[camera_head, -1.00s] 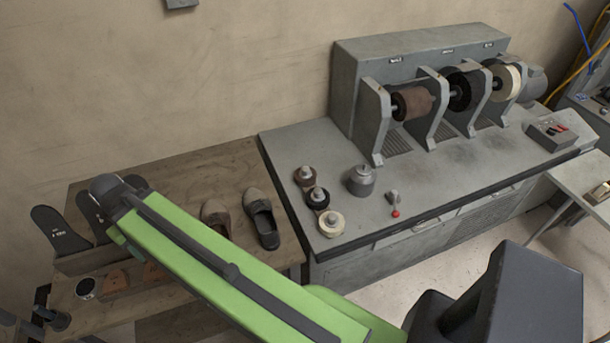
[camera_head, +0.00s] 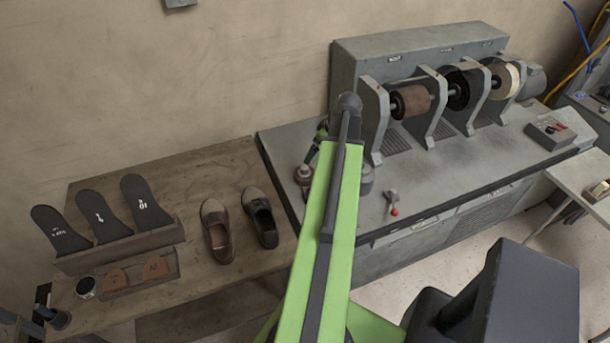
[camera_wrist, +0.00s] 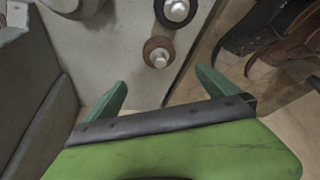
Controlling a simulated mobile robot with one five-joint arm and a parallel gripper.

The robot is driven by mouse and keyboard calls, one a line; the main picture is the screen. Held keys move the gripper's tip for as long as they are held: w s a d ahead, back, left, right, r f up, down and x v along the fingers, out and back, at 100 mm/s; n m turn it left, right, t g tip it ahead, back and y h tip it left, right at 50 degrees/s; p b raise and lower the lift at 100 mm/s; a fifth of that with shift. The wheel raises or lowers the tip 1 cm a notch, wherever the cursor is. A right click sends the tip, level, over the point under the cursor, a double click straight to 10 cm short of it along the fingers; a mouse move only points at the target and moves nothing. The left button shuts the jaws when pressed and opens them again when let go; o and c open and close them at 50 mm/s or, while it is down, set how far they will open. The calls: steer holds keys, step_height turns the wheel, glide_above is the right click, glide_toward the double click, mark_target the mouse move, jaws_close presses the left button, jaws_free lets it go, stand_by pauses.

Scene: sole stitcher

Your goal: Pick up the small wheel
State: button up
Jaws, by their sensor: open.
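Small wheels with metal hubs stand on the grey bench. In the wrist view, a brown small wheel (camera_wrist: 150,44) lies ahead of my open gripper (camera_wrist: 160,82), roughly between the lines of its two green fingers and apart from them. A black small wheel (camera_wrist: 168,17) is just beyond it at the top edge. My gripper (camera_head: 313,151) is partly hidden behind the arm, above the bench's left end.
A grey metal pot (camera_head: 367,180) stands just right of my arm. The grinding machine (camera_head: 420,55) rises behind. A red-tipped lever (camera_head: 392,200) is on the bench. Shoes (camera_head: 217,230) and dark soles (camera_head: 100,215) lie on the wooden table (camera_head: 190,190) at left.

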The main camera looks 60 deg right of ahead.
mark_target(306, 168)
steer(key=b+x, duration=1.1)
steer(key=x, duration=0.1)
steer(key=shift+f+b, duration=0.3)
steer(key=shift+r, duration=0.1)
steer(key=b+x, duration=0.4)
steer(key=x, duration=0.1)
steer(key=shift+w+d+b, duration=0.1)
steer(key=shift+w+b, duration=0.05)
steer(key=shift+b, duration=0.25)
steer(key=c, duration=1.6)
